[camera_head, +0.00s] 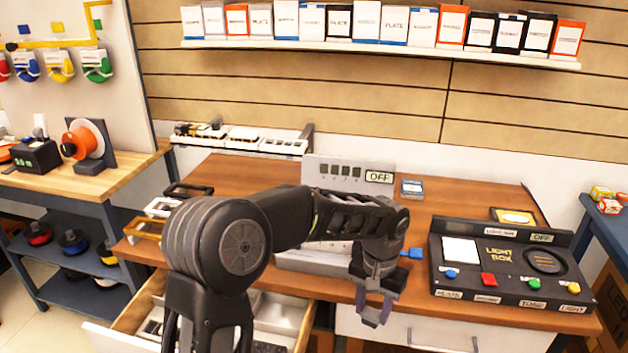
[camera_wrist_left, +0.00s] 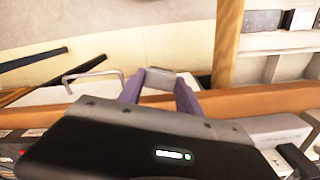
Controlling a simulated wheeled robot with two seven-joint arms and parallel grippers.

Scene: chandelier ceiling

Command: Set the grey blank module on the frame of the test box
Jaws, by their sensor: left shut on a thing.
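My left gripper (camera_head: 374,312) hangs at the front edge of the brown workbench, fingers pointing down. In the left wrist view its purple fingers (camera_wrist_left: 158,88) are shut on a small grey block, the grey blank module (camera_wrist_left: 162,78). In the head view I cannot make out the module at the fingertips. The test box (camera_head: 352,173) is the pale box with a row of dark switches and an OFF display, at the middle of the bench. My left arm covers much of its lower front, so its frame is largely hidden. My right gripper is not in view.
A black light box (camera_head: 505,262) with coloured buttons stands on the right. An open drawer (camera_head: 135,340) with parts inside juts out below the bench at left. A closed drawer (camera_head: 450,330) lies below the gripper.

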